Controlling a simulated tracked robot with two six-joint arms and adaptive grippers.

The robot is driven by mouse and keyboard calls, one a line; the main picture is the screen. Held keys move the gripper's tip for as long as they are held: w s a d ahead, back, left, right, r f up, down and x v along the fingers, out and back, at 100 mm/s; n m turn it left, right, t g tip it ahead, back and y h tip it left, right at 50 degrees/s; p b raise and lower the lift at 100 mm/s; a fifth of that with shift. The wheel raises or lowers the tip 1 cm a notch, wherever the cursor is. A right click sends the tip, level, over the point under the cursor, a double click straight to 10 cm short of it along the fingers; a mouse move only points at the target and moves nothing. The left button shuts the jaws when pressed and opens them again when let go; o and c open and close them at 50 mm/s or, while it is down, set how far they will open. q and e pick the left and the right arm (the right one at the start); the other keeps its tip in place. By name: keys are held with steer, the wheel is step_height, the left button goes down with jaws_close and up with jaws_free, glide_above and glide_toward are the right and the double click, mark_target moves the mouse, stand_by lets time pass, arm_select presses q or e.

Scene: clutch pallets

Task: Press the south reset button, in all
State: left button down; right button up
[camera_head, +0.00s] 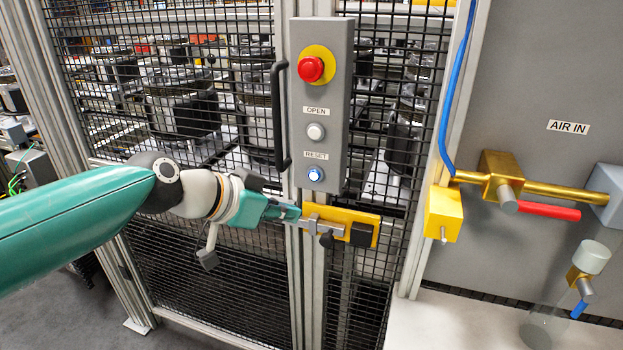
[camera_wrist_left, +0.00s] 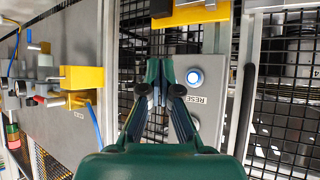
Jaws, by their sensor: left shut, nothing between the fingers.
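The reset button (camera_head: 315,174) is a small round button with a blue-white glow, low on a grey control box (camera_head: 333,85) on the cage door post, under a RESET label. It also shows in the left wrist view (camera_wrist_left: 195,77), just right of my fingertips. My left gripper (camera_head: 296,214) is green and shut with nothing held. In the head view its tips lie below and left of the button, beside the yellow door latch (camera_head: 366,218). In the left wrist view (camera_wrist_left: 164,72) the fingers partly cover the box and are apart from the button. My right gripper is in neither view.
Above the button sit a plain OPEN button (camera_head: 316,131) and a red emergency stop (camera_head: 311,69). A black door handle (camera_head: 278,115) stands left of the box. Brass air piping with a red lever (camera_head: 548,210) is at right. Black mesh fencing surrounds the door.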

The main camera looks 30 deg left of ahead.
mark_target(315, 175)
arm_select(q)
steer(key=shift+w, duration=0.1)
stand_by(0.3)
steer(key=shift+w+a+p, duration=0.35)
steer(key=shift+w, duration=1.05)
steer(key=shift+w+a+p, duration=0.35)
steer(key=shift+w+p, duration=0.05)
steer(key=shift+w, duration=1)
steer(key=shift+w+a+p, duration=0.35)
steer(key=shift+w, duration=1.05)
steer(key=shift+w, duration=0.15)
steer(key=shift+w+a, duration=0.1)
steer(key=shift+w, duration=0.2)
steer(key=shift+w+a+r, duration=0.1)
steer(key=shift+w, duration=0.35)
steer(key=shift+s+b, duration=0.15)
steer(key=shift+b, duration=0.15)
steer(key=shift+s+d+b, duration=0.2)
steer(key=shift+s+b, duration=0.2)
steer(key=shift+s, duration=0.3)
